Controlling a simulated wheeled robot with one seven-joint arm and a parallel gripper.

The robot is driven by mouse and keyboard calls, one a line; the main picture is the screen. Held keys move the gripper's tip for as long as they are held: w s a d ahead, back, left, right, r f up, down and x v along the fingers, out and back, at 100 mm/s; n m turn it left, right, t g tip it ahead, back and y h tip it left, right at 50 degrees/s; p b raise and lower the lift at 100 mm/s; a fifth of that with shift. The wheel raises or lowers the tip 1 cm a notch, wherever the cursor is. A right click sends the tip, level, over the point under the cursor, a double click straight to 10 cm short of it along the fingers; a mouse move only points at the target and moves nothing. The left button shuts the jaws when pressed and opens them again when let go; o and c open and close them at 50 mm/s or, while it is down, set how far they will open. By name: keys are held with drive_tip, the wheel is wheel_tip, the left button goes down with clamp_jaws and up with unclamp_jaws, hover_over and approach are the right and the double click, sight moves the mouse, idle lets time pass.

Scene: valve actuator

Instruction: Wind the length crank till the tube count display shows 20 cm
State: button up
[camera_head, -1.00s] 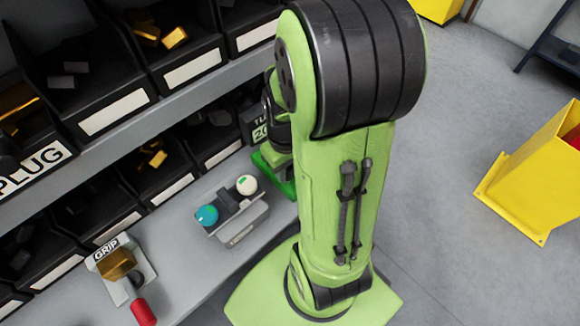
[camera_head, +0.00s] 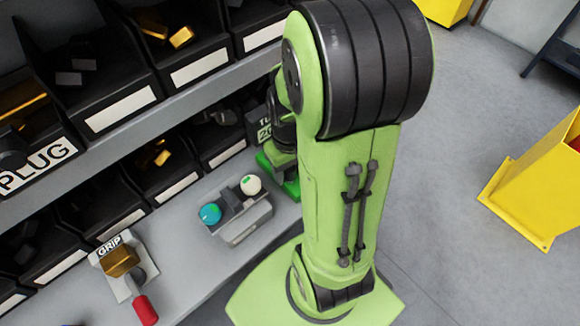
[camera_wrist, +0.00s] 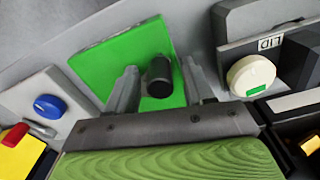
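The length crank appears to be the black round knob (camera_wrist: 160,76) on a bright green plate (camera_wrist: 115,52) in the wrist view. My gripper (camera_wrist: 160,82) is open, with one finger on each side of the knob and a gap to both. Whether anything touches it lower down is unclear. In the head view the green base (camera_head: 283,172) shows partly behind my arm.
A grey box with a white knob (camera_head: 251,184) and a teal knob (camera_head: 210,214) stands left of the green base. A GRIP fixture with a red handle (camera_head: 145,310) is further left. Shelves of black bins rise behind. A yellow bin (camera_head: 540,190) stands right on open floor.

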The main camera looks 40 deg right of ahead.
wheel_tip(320, 180, up, 16)
drive_tip(key=p, duration=0.5)
drive_tip(key=shift+f, duration=0.1)
drive_tip(key=s+a+r+n+t, duration=0.1)
drive_tip(key=s+a+r+t, duration=0.3)
drive_tip(key=a, duration=0.6)
drive_tip(key=shift+s+r+n+t, duration=0.4)
drive_tip(key=shift+s+t, duration=0.4)
drive_tip(key=shift+s, duration=0.15)
drive_tip(key=shift+d+f, duration=0.1)
